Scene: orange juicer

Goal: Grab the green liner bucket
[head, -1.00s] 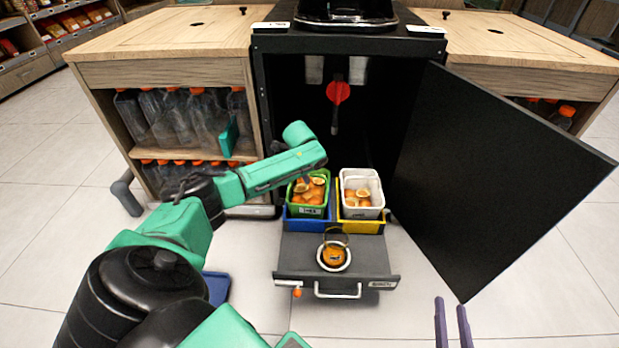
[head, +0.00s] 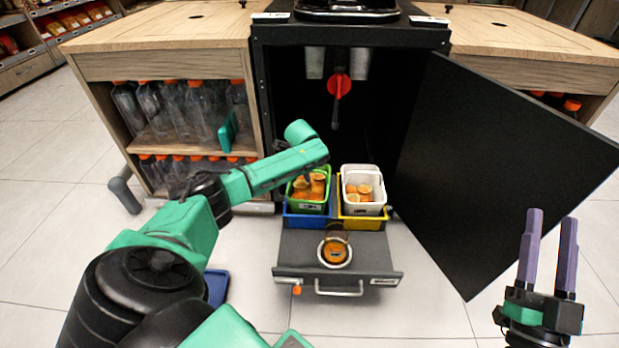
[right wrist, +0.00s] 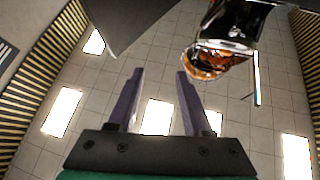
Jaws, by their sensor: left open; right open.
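The green liner bucket (head: 308,208) holds orange halves and peels. It sits in a blue bin (head: 309,221) at the left rear of the pulled-out drawer, below the juicer cabinet. My left arm reaches over from the left, its green wrist link just above and behind the bucket. The left gripper's fingers do not show. My right gripper (head: 551,216) is open and empty at the lower right, its purple fingers pointing up, well apart from the bucket. The open fingers also show in the right wrist view (right wrist: 160,73), with nothing between them.
A white bucket (head: 364,207) of orange pieces sits in a yellow bin (head: 361,224) beside the green one. A round cup (head: 334,253) stands on the grey drawer (head: 290,250). The open black door (head: 500,170) stands between the cabinet and my right gripper.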

